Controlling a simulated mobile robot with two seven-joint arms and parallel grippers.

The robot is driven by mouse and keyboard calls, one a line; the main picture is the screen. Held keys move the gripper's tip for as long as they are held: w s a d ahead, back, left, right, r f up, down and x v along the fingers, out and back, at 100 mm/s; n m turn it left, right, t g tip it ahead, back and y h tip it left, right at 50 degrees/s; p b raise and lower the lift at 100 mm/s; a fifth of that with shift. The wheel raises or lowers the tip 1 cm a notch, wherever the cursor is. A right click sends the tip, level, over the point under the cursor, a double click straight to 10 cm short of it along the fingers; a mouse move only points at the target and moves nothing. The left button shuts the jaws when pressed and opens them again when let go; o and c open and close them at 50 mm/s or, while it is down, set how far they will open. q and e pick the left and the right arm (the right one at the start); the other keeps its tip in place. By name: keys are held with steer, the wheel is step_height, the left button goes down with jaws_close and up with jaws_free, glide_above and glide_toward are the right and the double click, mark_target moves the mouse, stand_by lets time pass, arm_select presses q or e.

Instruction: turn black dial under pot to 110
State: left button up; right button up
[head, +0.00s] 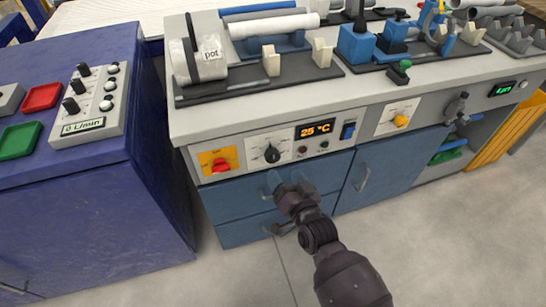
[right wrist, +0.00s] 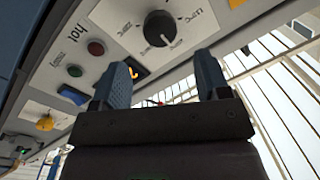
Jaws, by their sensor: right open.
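The black dial (head: 271,154) sits on a white scale plate on the bench's front panel, below the pot (head: 203,62). An orange display (head: 314,129) right of it reads 25 °C. In the right wrist view the dial (right wrist: 160,28) shows at the top, beyond the fingertips and apart from them. My right gripper (head: 290,188) is in front of the blue drawers, a little below the dial. In the right wrist view its two fingers (right wrist: 163,80) are spread with nothing between them. My left gripper is not in view.
A red knob on a yellow plate (head: 221,165) is left of the dial. A blue switch (head: 348,131) and a yellow knob (head: 401,121) are to the right. A blue cabinet with a control box (head: 91,103) stands at left. The floor in front is clear.

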mark_target(274, 158)
steer(key=x, duration=0.3)
steer(key=b+x, duration=0.1)
steer(key=x, duration=0.2)
steer(key=shift+f, duration=0.2)
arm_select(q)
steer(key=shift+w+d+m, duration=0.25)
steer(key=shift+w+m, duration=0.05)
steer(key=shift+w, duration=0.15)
arm_select(e)
steer(key=shift+x, duration=0.85)
steer(key=shift+r, duration=0.2)
steer(key=shift+c, duration=0.3)
steer(key=shift+s, duration=0.1)
steer(key=c, duration=0.9)
steer(key=shift+o, duration=0.2)
